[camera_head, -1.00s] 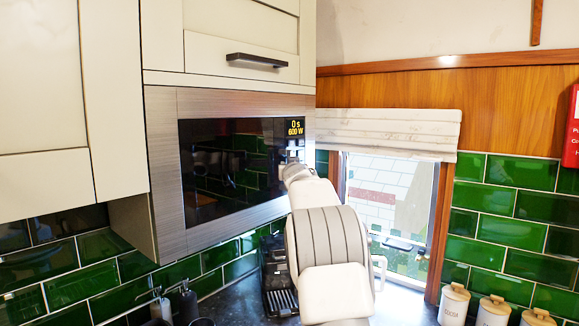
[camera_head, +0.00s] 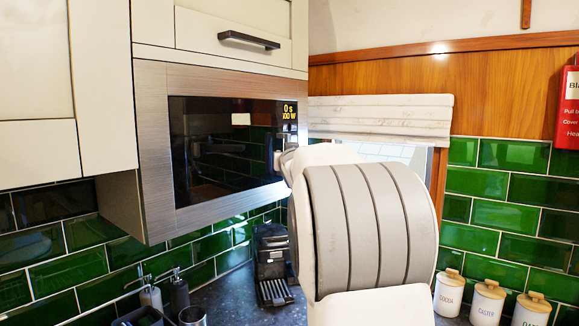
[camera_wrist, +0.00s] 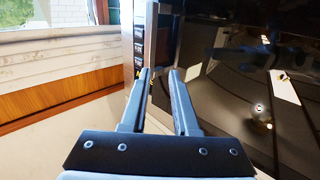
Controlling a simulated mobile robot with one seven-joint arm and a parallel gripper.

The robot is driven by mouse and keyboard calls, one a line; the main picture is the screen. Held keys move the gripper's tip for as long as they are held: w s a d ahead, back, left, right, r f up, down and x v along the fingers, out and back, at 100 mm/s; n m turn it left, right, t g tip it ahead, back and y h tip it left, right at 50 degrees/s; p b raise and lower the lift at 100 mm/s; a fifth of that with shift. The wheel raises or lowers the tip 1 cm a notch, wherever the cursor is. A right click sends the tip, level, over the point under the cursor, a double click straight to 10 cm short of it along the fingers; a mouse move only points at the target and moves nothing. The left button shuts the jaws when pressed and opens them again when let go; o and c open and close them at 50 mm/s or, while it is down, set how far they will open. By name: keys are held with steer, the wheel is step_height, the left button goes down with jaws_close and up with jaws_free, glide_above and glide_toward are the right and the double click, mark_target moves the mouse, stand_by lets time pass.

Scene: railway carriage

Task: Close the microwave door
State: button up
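The microwave (camera_head: 152,150) is built in under the wall cabinets, with a brushed steel frame and dark glass door (camera_head: 215,150). In the head view the door looks flush or nearly flush with the frame; a small gap cannot be ruled out. The display (camera_head: 288,110) glows yellow at the upper right. My gripper is at the lower right of the glass, mostly hidden behind my arm. In the upside-down wrist view, my gripper (camera_wrist: 160,74) has its fingers apart, with a grey vertical bar (camera_wrist: 162,40) beyond or between them; contact cannot be told. The dark glass fills the right side.
A cabinet with a black handle (camera_head: 248,40) sits above the microwave. A black coffee machine (camera_head: 272,255) and soap dispensers (camera_head: 179,297) stand on the counter below. White canisters (camera_head: 487,300) stand at right. A window blind (camera_head: 385,115) is behind my arm.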

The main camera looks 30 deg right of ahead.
steer(key=shift+b+v, duration=0.6)
steer(key=shift+v, duration=1.9)
steer(key=shift+d, duration=0.15)
